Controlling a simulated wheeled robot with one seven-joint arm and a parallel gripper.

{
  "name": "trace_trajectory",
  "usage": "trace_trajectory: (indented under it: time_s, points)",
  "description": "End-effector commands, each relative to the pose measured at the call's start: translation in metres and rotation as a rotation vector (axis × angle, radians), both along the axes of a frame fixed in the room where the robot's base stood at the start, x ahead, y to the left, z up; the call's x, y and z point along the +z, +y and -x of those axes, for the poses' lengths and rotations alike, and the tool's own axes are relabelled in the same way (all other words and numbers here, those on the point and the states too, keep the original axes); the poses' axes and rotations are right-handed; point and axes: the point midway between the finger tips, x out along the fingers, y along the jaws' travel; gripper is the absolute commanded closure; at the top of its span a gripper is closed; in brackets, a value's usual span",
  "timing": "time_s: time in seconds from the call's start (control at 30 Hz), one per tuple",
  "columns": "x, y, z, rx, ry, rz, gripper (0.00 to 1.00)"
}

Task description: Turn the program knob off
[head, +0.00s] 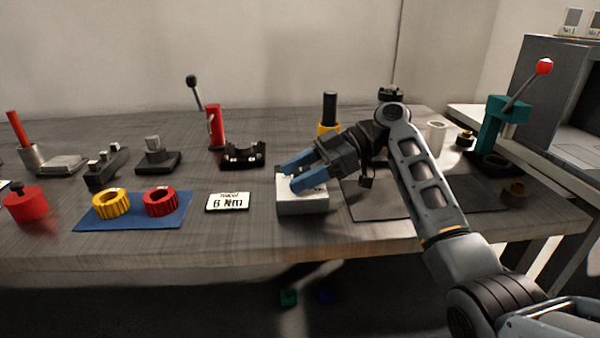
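A small box with a pale top and grey front (303,207) stands near the front edge of the table, right of centre. No knob can be made out clearly on it; my fingers cover much of its top. My gripper (291,178) has two blue fingers and reaches in from the right, over the box. The fingers are apart, with a gap between them in which nothing held can be seen. Whether the fingertips touch the box or something on it cannot be told.
A card reading "6 Nm" (227,202) lies left of the box. A blue mat (133,222) holds a yellow ring (111,204) and a red ring (160,202). A yellow-and-black upright part (329,112) stands behind my gripper. A teal lever stand (493,128) is at right.

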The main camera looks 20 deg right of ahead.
Motion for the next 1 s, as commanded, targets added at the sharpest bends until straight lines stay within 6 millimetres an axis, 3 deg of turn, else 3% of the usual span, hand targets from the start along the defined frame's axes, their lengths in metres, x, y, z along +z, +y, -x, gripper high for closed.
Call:
trace_trajectory:
  time_s: [0.27, 0.7, 1.0]
  points:
    - [0.004, -0.007, 0.000, -0.001, -0.002, -0.001, 0.42]
    - [0.028, -0.065, 0.007, -0.002, -0.001, 0.000, 0.42]
    - [0.030, -0.072, 0.008, 0.000, -0.001, -0.001, 0.42]
